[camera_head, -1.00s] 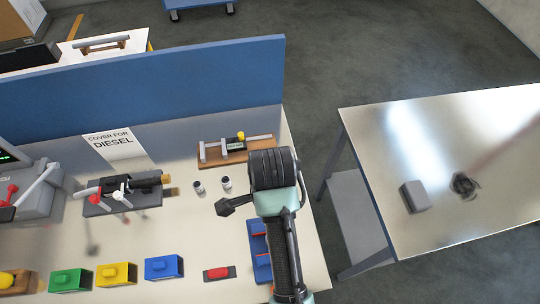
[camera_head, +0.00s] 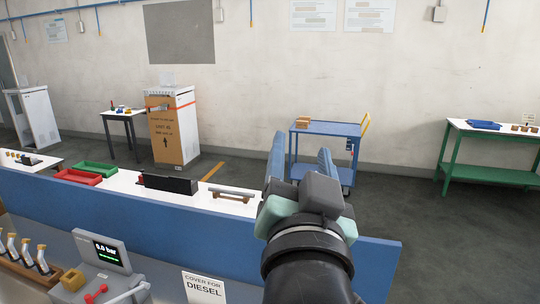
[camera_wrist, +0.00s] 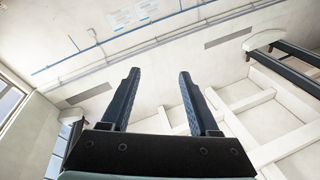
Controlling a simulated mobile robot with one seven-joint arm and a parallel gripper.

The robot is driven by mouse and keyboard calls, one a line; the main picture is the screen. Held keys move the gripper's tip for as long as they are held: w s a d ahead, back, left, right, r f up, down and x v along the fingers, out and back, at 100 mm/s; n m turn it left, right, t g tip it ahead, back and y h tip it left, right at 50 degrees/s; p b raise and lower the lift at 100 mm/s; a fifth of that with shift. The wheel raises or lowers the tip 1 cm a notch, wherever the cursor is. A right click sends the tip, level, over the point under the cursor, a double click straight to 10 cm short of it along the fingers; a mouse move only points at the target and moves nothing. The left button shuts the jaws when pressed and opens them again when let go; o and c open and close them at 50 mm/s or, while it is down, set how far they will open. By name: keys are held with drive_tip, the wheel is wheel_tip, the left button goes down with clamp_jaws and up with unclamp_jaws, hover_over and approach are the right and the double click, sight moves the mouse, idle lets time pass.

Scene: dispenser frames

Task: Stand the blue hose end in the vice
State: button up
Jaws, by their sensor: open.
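My gripper (camera_head: 302,152) is raised in front of the head camera, its two dark blue-grey fingers pointing up and away. In the wrist view (camera_wrist: 159,76) the fingers are apart with nothing between them, against the upper wall and ceiling. I cannot make out a blue hose end or a vice in the current views. Several silver pieces with orange tops stand in a wooden rack (camera_head: 38,274) at the lower left of the head view; I cannot tell whether they are hose ends.
A grey gauge unit (camera_head: 108,252) reading 0.0 bar and a DIESEL cover sheet (camera_head: 204,288) are on the near bench. A blue partition (camera_head: 130,218) runs behind them. Beyond are a red tray (camera_head: 78,177), a blue cart (camera_head: 325,129) and a green-legged table (camera_head: 490,178). Open floor lies at right.

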drive_tip(key=s+a+r+n+t+y, duration=0.1)
drive_tip(key=s+a+r+n+t, duration=0.1)
drive_tip(key=s+r, duration=0.3)
drive_tip(key=s+a+r+n+t, duration=0.2)
drive_tip(key=s+r+t, duration=0.3)
drive_tip(key=r, duration=0.6)
drive_tip(key=shift+s+n+y, duration=0.4)
drive_tip(key=shift+s+n, duration=0.2)
drive_tip(key=shift+s, duration=0.15)
